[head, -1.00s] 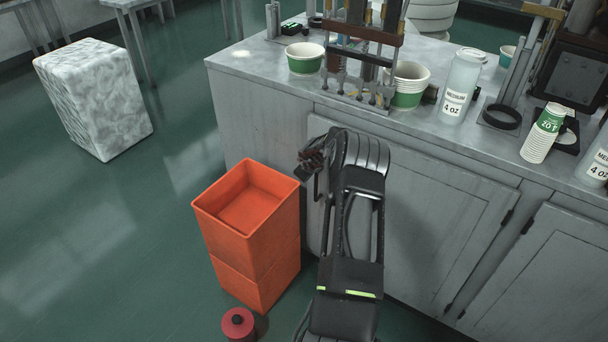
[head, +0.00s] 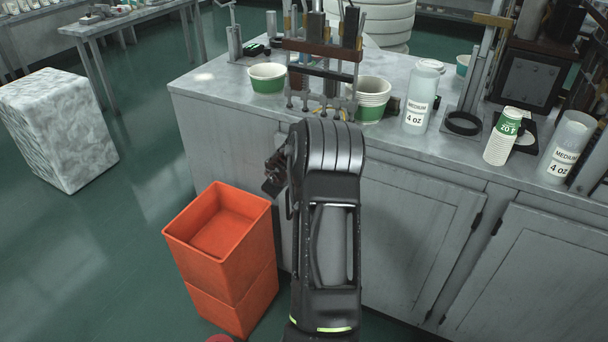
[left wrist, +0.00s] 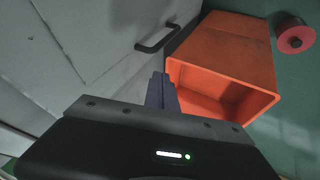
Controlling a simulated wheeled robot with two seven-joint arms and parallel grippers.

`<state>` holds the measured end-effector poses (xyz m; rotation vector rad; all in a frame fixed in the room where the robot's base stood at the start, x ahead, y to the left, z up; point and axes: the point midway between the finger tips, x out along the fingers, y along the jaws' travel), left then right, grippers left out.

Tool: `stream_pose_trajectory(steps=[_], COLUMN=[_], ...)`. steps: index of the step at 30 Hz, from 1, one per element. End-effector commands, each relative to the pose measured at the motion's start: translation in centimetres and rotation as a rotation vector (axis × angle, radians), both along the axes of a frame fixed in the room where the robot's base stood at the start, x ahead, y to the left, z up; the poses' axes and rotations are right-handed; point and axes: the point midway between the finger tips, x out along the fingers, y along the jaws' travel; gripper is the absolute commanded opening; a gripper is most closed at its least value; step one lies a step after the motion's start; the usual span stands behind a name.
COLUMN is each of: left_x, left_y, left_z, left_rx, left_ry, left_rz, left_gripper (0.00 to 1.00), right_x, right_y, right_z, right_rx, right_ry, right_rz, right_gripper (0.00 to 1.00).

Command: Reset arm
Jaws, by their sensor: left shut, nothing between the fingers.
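My left arm rises through the lower middle of the head view. Its dark left gripper (head: 272,182) hangs beside the cabinet front, above and to the right of the orange bin (head: 176,234). In the left wrist view the left gripper's fingers (left wrist: 161,92) are together with nothing between them. The orange bin (left wrist: 222,50) lies just beyond them on the right there. My right gripper is not in view.
The grey counter (head: 215,92) carries a green-banded cup (head: 267,79), stacked cups (head: 371,98), bottles and a stand. A cabinet handle (left wrist: 158,38) is near the left fingers. A red round object (left wrist: 295,38) sits beyond the bin.

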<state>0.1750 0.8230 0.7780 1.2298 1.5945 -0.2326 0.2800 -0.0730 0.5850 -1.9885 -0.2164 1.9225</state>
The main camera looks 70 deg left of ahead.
Motion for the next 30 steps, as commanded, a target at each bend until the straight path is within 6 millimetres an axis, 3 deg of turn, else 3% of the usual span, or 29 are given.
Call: stream_pose_trajectory(steps=[14, 17, 20, 23, 26, 30], left_x=[-0.5, -1.4, -0.4, 2.6, 6.5, 11.6], left_y=[0.4, -0.9, -3.9, -8.3, -14.1, -23.7], left_z=[0.2, -1.4, -4.8, -8.6, -12.4, -16.8], left_rx=[0.022, 0.022, -0.015, -0.063, -0.113, -0.173], left_ry=[0.027, 0.116, 0.192, 0.253, 0.302, 0.345], left_rz=[-0.007, -0.054, -0.146, -0.284, -0.461, -0.734], left_gripper=[0.00, 0.00, 0.00, 0.00, 0.00, 0.00], right_x=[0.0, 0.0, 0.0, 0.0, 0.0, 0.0], right_y=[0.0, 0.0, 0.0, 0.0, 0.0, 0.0], right_z=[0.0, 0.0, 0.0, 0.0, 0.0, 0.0], right_rx=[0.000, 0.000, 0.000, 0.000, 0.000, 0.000], right_ry=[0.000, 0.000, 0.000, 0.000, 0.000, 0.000], right_rz=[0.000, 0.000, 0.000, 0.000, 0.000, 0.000], right_gripper=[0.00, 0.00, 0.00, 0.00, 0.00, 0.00])
